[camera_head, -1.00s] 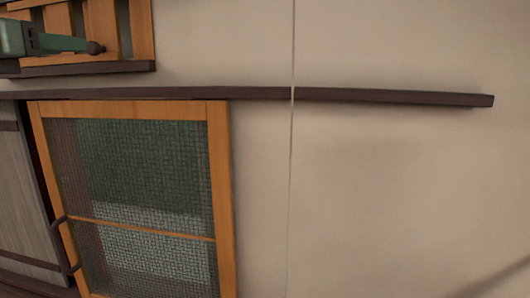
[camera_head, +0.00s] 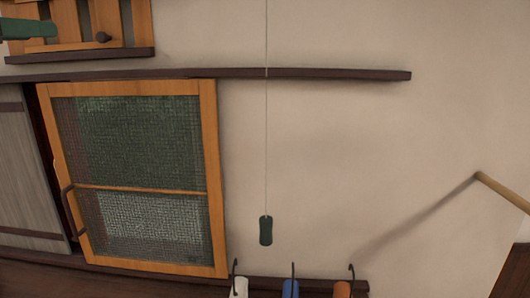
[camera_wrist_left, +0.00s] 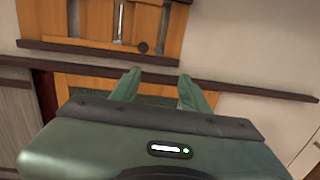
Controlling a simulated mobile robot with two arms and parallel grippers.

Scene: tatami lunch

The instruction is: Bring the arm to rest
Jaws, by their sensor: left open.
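My left gripper (camera_head: 48,28) shows only as a green part at the upper left edge of the head view, in front of a wooden slatted panel. The left wrist view shows it better: its two green fingers (camera_wrist_left: 158,82) stand apart with nothing held between them. Behind the fingers are the slatted panel and a dark rail. My right gripper is not in either view.
A mesh sliding door (camera_head: 150,180) stands below a dark wall rail (camera_head: 330,74). A dark green pull (camera_head: 265,231) hangs on a thin cord. Hooks with white, blue (camera_head: 290,289) and orange items are at the bottom. A wooden pole (camera_head: 502,190) projects at right.

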